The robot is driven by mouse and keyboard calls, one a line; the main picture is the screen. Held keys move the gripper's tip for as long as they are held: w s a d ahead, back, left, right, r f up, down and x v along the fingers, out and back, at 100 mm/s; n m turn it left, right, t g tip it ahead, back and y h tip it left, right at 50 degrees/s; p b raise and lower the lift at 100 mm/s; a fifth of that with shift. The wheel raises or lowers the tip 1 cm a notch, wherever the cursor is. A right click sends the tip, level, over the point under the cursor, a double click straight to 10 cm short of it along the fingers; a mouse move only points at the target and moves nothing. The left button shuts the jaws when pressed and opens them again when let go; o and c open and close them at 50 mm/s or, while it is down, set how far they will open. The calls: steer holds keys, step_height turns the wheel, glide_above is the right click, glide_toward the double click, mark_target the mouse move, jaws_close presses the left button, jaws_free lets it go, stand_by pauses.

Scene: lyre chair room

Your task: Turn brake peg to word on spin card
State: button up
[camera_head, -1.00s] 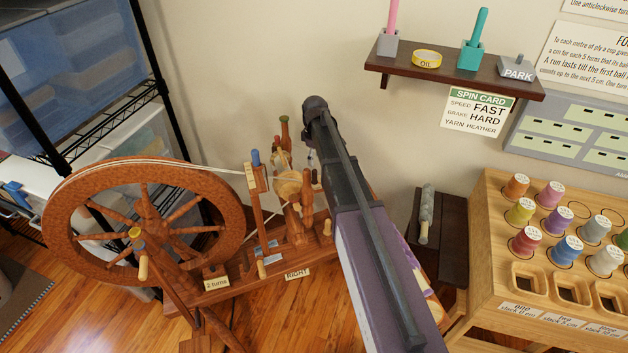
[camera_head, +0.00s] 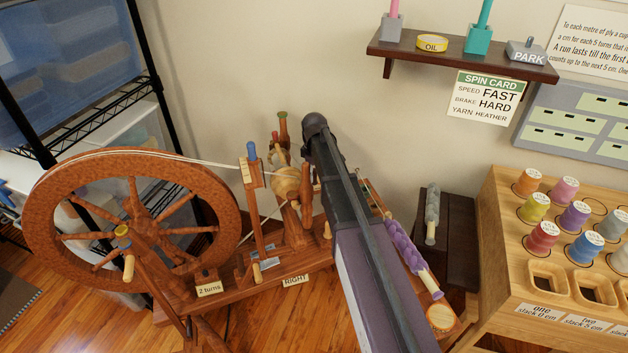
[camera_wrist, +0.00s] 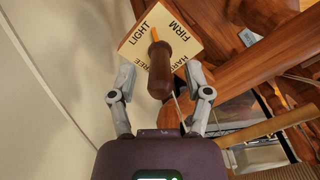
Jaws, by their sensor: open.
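The spin card (camera_head: 487,98) hangs under the shelf in the head view and reads SPEED FAST, BRAKE HARD, YARN HEATHER. In the wrist view the brake peg (camera_wrist: 160,78) is a dark brown handle standing in front of a cream dial card (camera_wrist: 192,48). LIGHT is at its upper left, FIRM at upper right, HARD at lower right, and a partly hidden word, apparently FREE, at lower left. An orange pointer (camera_wrist: 155,34) shows between LIGHT and FIRM. My gripper (camera_wrist: 160,75) is open, one finger on each side of the peg, with visible gaps.
The spinning wheel (camera_head: 130,215) stands at left, its wooden posts close to my gripper's right. The wall is close on the left in the wrist view. A dark shelf (camera_head: 460,57) is above; a spool rack (camera_head: 550,220) stands at right.

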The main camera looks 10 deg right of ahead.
steer(key=shift+f, duration=0.45)
jaws_close()
